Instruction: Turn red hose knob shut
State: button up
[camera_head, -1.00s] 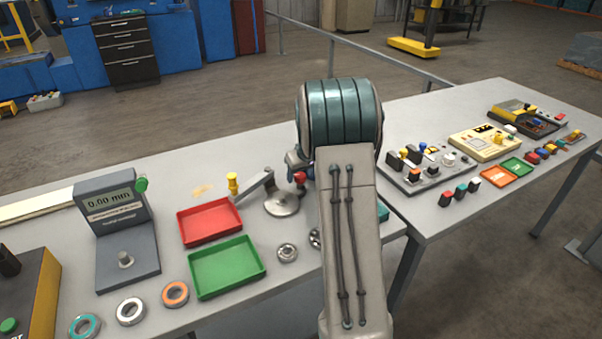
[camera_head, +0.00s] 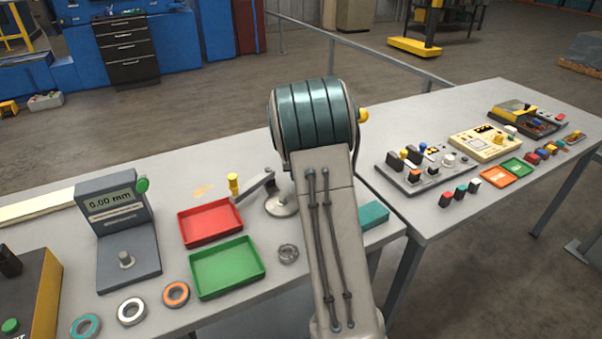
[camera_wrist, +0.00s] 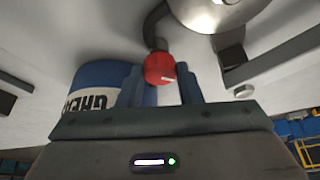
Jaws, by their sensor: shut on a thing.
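The red hose knob (camera_wrist: 159,68) shows in the wrist view as a round red cap with a short white mark. A dark bent hose (camera_wrist: 154,28) runs up from behind it. My gripper (camera_wrist: 160,80) has one blue-grey finger on each side of the knob and is shut on it. In the head view my arm and wrist hide the knob and the fingers.
A blue can (camera_wrist: 90,92) with a white lettered band stands close left of the fingers in the wrist view. A round metal base (camera_head: 281,204) lies left of my arm. Red (camera_head: 210,223) and green trays (camera_head: 227,267) sit further left.

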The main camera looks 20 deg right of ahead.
jog(key=m, duration=0.1)
jog(key=m+h+p, duration=0.1)
jog(key=m, duration=0.1)
jog(key=m+g, duration=0.1)
jog(key=shift+w+a, duration=0.1)
jog(key=shift+a, duration=0.15)
jog(key=m, duration=0.2)
jog(key=m+g+h+p, duration=0.1)
jog(key=m, duration=0.1)
jog(key=shift+w+m+h, duration=0.15)
jog(key=shift+m+h, duration=0.15)
jog(key=o, duration=1)
jog(key=shift+a, duration=0.1)
jog(key=v, duration=0.7)
jog(key=b+v, duration=0.1)
jog(key=v, duration=0.5)
jog(key=shift+w+a+r, duration=0.1)
jog(key=shift+a+r, duration=0.05)
jog(key=shift+r, duration=0.3)
